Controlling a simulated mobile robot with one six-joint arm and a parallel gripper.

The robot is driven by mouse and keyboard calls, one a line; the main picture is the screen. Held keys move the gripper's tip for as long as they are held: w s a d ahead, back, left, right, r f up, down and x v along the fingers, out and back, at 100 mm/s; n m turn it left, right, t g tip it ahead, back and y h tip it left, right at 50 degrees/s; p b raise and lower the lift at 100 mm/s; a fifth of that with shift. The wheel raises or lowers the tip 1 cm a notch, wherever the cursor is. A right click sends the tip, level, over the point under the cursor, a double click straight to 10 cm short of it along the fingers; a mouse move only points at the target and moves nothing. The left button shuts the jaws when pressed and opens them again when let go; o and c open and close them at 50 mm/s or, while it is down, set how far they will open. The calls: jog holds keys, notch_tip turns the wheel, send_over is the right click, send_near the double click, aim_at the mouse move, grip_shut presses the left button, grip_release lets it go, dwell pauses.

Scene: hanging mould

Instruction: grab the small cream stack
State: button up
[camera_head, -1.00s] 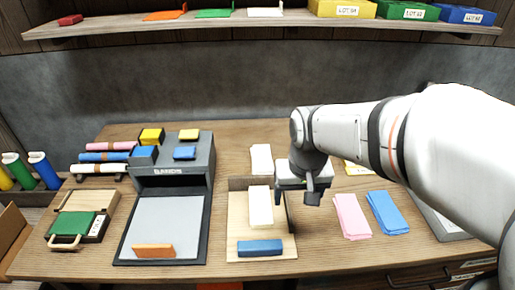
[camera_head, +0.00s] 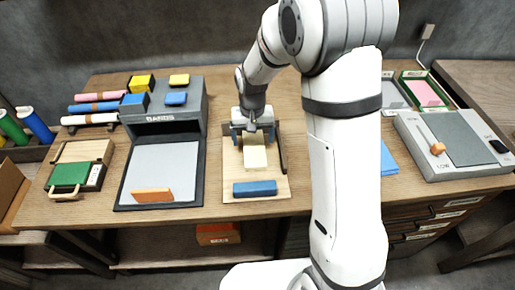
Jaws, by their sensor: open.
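The small cream stack (camera_head: 256,158) lies on a light wooden board (camera_head: 232,179) at the middle of the table. My gripper (camera_head: 253,133) is open over the far end of the stack and points down at it. The gripper hides the stack's far end. I cannot tell whether the fingers touch the stack.
A blue block (camera_head: 255,188) lies at the board's near edge, and a dark upright edge (camera_head: 282,155) borders its right side. The grey-topped bands station (camera_head: 160,170) stands to the left. My arm covers the table right of the board, partly hiding blue sheets (camera_head: 388,160).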

aim_at(254, 147)
notch_tip(254, 147, down, 4)
jog(key=shift+s+d+r, duration=0.1)
jog(key=shift+d+r, duration=0.05)
jog(key=c, duration=1.2)
